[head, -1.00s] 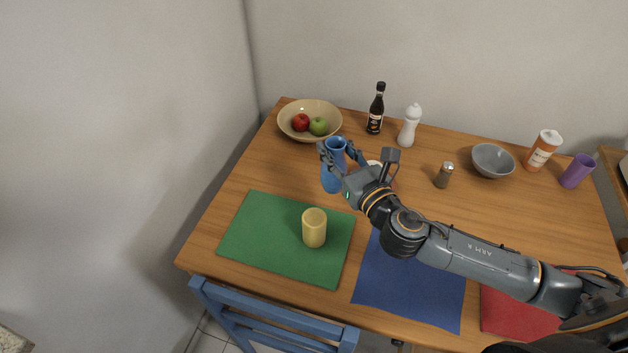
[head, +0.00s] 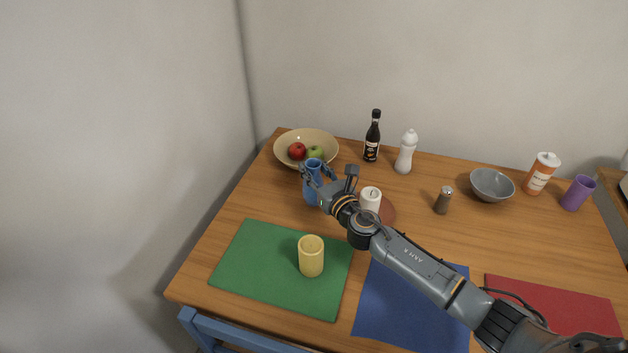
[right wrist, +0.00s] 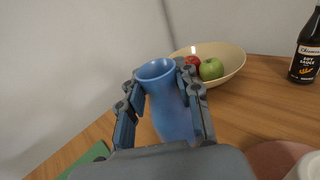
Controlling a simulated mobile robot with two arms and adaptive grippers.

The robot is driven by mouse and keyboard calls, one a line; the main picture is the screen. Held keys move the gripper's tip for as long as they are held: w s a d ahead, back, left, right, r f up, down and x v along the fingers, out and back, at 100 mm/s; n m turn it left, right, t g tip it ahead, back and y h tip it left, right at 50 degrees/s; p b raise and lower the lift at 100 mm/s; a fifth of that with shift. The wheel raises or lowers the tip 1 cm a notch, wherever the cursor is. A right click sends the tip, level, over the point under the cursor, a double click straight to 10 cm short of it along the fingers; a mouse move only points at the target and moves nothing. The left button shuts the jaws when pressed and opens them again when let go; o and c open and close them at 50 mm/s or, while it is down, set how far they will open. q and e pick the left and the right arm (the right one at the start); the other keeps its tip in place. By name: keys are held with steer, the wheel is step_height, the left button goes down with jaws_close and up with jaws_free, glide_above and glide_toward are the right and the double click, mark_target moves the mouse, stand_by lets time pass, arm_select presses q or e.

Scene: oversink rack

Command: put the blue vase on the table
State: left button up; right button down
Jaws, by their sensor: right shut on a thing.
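The blue vase (head: 311,188) is upright at the left part of the wooden table (head: 258,200), in front of the fruit bowl. My right gripper (head: 313,173) is shut on it, with a finger on each side. The right wrist view shows the vase (right wrist: 170,105) between the two fingers of the gripper (right wrist: 165,100). Its base is hidden in that view. In the head view its bottom appears at or very near the tabletop; I cannot tell whether it touches. My left gripper is in neither view.
A bowl (head: 283,143) with apples stands behind the vase. A white candle (head: 370,198) on a round reddish mat (head: 389,212) is close to my right wrist. A yellow cup (head: 311,257) stands on the green placemat (head: 250,265). A soy sauce bottle (head: 372,138) is behind.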

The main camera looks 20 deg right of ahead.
steer(key=shift+f+b, duration=0.4)
steer(key=shift+f, duration=0.85)
steer(key=c, duration=0.9)
jaws_free()
steer(key=shift+c, duration=0.2)
steer(key=shift+r, duration=0.1)
steer(key=shift+s+r+p, duration=0.1)
steer(key=shift+r+p, duration=0.1)
steer(key=shift+p, duration=0.1)
steer(key=s+d, duration=0.2)
steer(key=s, duration=0.9)
steer(key=shift+s, duration=0.35)
steer(key=shift+d, duration=0.1)
